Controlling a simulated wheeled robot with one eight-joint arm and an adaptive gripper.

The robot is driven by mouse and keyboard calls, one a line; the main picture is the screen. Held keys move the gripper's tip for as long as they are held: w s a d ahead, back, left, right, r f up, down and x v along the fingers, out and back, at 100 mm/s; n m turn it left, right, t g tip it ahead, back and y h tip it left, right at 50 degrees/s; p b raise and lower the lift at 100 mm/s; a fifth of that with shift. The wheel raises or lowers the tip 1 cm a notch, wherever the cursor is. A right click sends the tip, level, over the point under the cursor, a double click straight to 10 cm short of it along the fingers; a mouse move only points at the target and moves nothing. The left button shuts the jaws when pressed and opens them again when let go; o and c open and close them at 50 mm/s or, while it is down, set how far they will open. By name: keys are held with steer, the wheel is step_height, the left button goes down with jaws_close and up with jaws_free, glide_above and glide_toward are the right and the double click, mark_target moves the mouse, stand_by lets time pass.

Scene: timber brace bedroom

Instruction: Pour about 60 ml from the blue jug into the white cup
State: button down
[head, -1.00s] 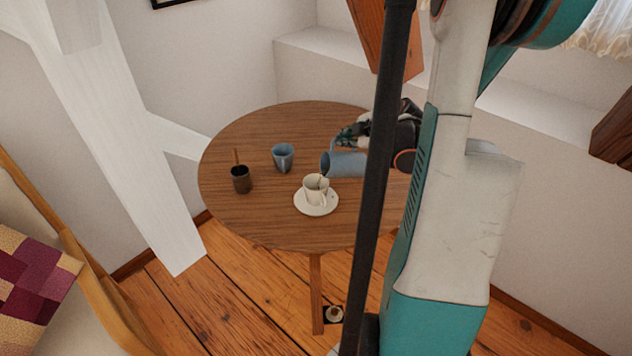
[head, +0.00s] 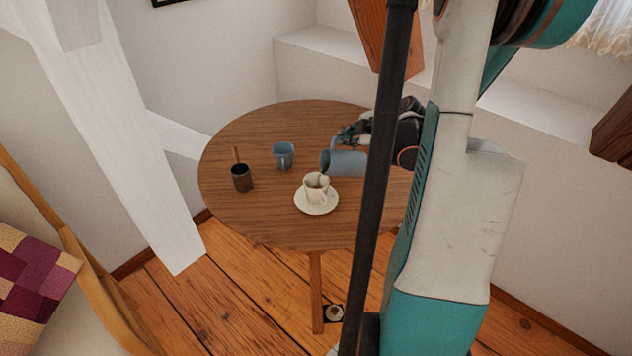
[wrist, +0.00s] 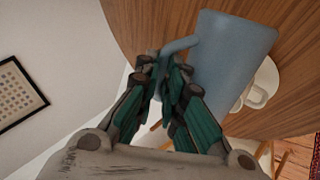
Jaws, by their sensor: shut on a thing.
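The blue jug (head: 348,163) is tipped far over, its mouth pointing left, just above and right of the white cup (head: 313,194). My gripper (head: 352,134) is shut on the jug's handle, which shows in the wrist view (wrist: 182,46); the jug body (wrist: 232,65) is beside my fingers (wrist: 170,68). The white cup stands upright on a white saucer (head: 316,209). A small pale patch shows between the jug's mouth and the cup's rim; I cannot tell whether it is liquid. The level inside the cup is not readable. In the wrist view the cup (wrist: 257,97) is partly hidden behind the jug.
A blue cup (head: 283,154) and a dark cup with a wooden stick (head: 241,180) stand left on the round wooden table (head: 270,225). A white timber brace (head: 125,150) rises at left. My arm hides the table's right side. The table's front left is clear.

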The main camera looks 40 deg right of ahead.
steer(key=shift+s+d+f+m+t+y+b, duration=0.25)
steer(key=shift+d+f+m+y+b, duration=0.2)
steer(key=shift+d+f+b, duration=0.15)
steer(key=shift+s+d+f+m+t+y+b, duration=0.25)
steer(key=shift+d+f+m+y+b, duration=0.15)
steer(key=shift+d+b, duration=0.2)
steer(key=shift+a+y, duration=0.15)
steer(key=shift+y, duration=0.1)
steer(key=shift+f+m+t, duration=0.25)
steer(key=shift+f+t, duration=0.15)
stand_by(0.7)
steer(key=shift+s+d+f+y, duration=0.1)
steer(key=shift+d+f+y, duration=0.2)
steer(key=shift+s+d+f+m+t+y, duration=0.3)
steer(key=shift+d+f+m+t+y, duration=0.1)
steer(key=shift+d+m+t+y, duration=0.15)
steer(key=s+d+f+m+t+y, duration=0.2)
steer(key=d+f+m+t, duration=0.2)
steer(key=f, duration=0.1)
steer(key=shift+s+d+m, duration=0.25)
steer(key=shift+d+m, duration=0.1)
steer(key=shift+d, duration=0.05)
